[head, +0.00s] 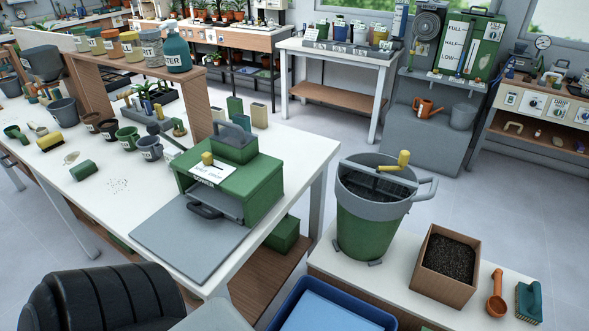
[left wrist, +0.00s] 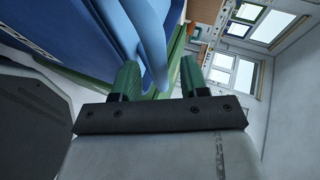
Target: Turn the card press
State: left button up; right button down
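A green box-shaped machine (head: 255,190), which looks like the card press, stands on the white bench. Neither gripper shows in the head view. In the left wrist view, my left gripper (left wrist: 158,78) has its two green fingers apart. A blue curved bar (left wrist: 150,35) shows beyond and between them; I cannot tell whether it touches a finger.
A green bucket (head: 365,225) with a yellow-knobbed crank stands to the right, beside a box of soil (head: 446,265), an orange scoop (head: 496,295) and a green brush (head: 528,302). Cups and pots crowd the bench's left.

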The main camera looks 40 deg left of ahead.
pick_arm(q)
jog(key=v, duration=1)
jog(key=shift+s+r, duration=0.15)
jog(key=shift+s, duration=0.2)
